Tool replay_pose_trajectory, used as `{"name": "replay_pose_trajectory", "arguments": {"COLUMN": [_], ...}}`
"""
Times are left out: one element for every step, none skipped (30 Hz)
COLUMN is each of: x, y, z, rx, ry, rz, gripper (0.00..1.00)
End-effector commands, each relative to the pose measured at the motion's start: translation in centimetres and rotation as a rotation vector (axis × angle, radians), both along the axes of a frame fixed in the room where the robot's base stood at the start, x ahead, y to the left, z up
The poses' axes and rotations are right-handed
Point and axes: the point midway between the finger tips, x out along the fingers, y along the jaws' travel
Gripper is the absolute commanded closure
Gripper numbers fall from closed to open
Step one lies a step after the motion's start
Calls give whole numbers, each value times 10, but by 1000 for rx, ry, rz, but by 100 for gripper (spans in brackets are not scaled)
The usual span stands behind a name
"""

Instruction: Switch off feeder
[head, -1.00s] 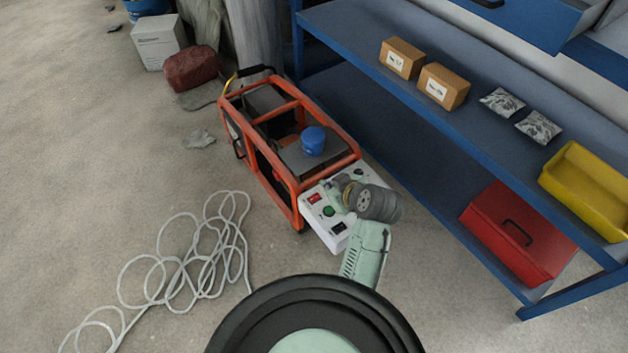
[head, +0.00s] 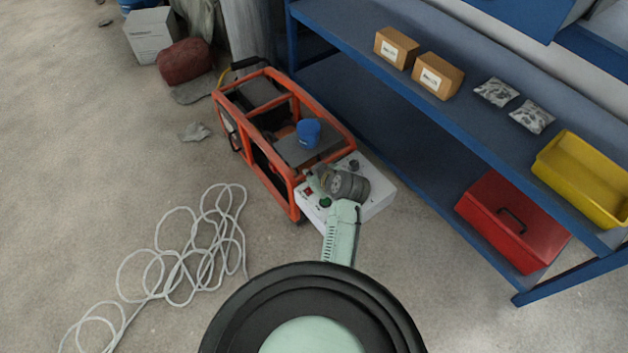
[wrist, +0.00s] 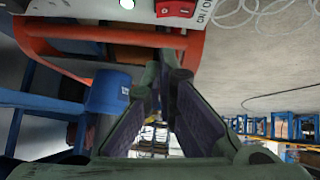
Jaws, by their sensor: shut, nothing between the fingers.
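The feeder is an orange-framed machine (head: 283,88) on the floor with a white control box (head: 375,197) at its near end. A red rocker switch (head: 308,191) and a green button (head: 325,202) sit on the box's top panel. In the head view my wrist hides part of the panel and most of the fingers.
A blue cap (head: 308,133) stands on the machine. A blue shelf (head: 440,110) runs close along its right side, with a red toolbox (head: 510,222) below and a yellow bin (head: 585,180) above. A loose white cable (head: 180,255) lies on the floor left.

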Motion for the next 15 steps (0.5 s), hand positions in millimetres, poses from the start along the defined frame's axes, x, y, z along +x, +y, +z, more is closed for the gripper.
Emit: {"name": "replay_pose_trajectory", "arguments": {"x": [-2, -2, -2, -1, -1, -1, -1, -1, -1, 0, 0, 0, 0, 0, 0], "y": [-3, -3, -4, -4, -4, -4, -5, -5, -5, -5, -5, -5, -5, -5, -5], "z": [-11, -15, -19, -22, -25, -28, -30, -31, -33, -34, -34, -34, -34, -34, -34], "rx": [-1, 0, 0, 1, 0, 0, 0, 0, 0, 0, 0, -1, -1, -1, -1], "ry": [7, 7, 6, 6, 5, 5, 5, 5, 4, 4, 4, 4, 4, 4, 4], "rz": [-3, -4, -3, -2, -2, -2, -2, -2, -3, -3, -3, -3, -3, -3, -3], "gripper": [100, 100, 100, 100, 100, 100, 100, 100, 100, 100, 100, 100, 100, 100, 100]}}
